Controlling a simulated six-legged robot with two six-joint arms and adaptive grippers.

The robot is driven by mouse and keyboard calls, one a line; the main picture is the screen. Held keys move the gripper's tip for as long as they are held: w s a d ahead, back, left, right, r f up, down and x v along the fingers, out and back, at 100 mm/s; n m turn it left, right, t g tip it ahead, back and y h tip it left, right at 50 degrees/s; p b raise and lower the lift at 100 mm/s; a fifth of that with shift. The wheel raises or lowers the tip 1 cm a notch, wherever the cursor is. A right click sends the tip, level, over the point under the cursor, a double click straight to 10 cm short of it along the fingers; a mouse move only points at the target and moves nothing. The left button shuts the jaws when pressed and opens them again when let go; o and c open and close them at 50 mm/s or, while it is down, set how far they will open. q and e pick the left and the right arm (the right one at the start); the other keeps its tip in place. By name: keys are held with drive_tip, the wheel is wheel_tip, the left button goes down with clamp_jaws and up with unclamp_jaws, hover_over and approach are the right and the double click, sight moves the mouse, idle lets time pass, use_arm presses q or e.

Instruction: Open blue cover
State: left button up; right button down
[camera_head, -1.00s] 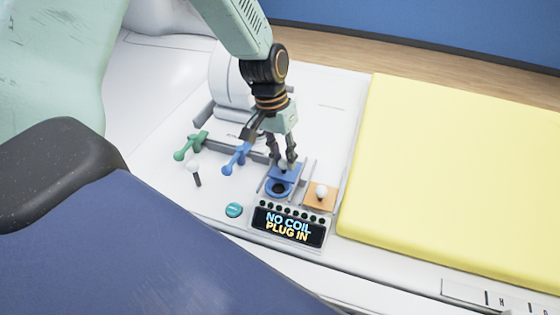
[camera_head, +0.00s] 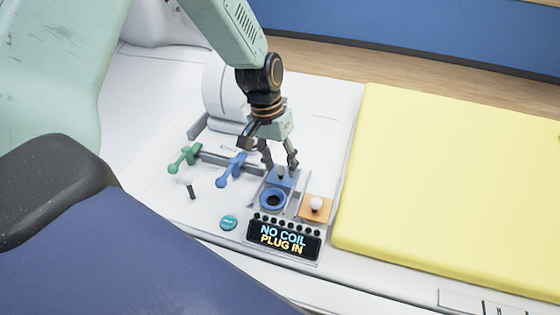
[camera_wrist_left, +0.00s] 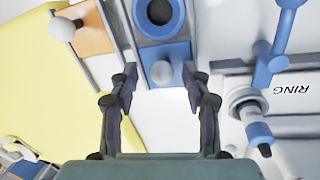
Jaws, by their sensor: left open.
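The blue cover (camera_head: 287,181) is a flat blue plate with a small grey knob, on the console behind a round blue socket (camera_head: 273,199). The socket's dark hole is uncovered. In the left wrist view the cover (camera_wrist_left: 178,51) and its knob (camera_wrist_left: 162,73) lie below the blue socket ring (camera_wrist_left: 160,20). My left gripper (camera_head: 281,168) is open over the cover, with a finger on each side of the knob. In the wrist view its spread fingers (camera_wrist_left: 160,80) show gaps on both sides of the knob. My right gripper is not in view.
An orange cover (camera_head: 316,208) with a white knob lies to the right. Green (camera_head: 184,159) and blue (camera_head: 231,170) levers stand to the left. In front are a teal button (camera_head: 229,223) and a display (camera_head: 284,240) reading "NO COIL PLUG IN". A yellow pad (camera_head: 450,190) lies right.

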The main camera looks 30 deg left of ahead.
use_arm(q)
drive_tip(key=shift+w+f, duration=0.1)
drive_tip(key=shift+w+a, duration=0.1)
wheel_tip(320, 180, up, 12)
drive_tip(key=a, duration=0.2)
drive_tip(key=shift+a+f, duration=0.1)
idle(0.6)
wheel_tip(320, 180, up, 10)
drive_tip(key=p, duration=1)
hover_over(271, 174)
drive_tip(key=shift+s, duration=0.2)
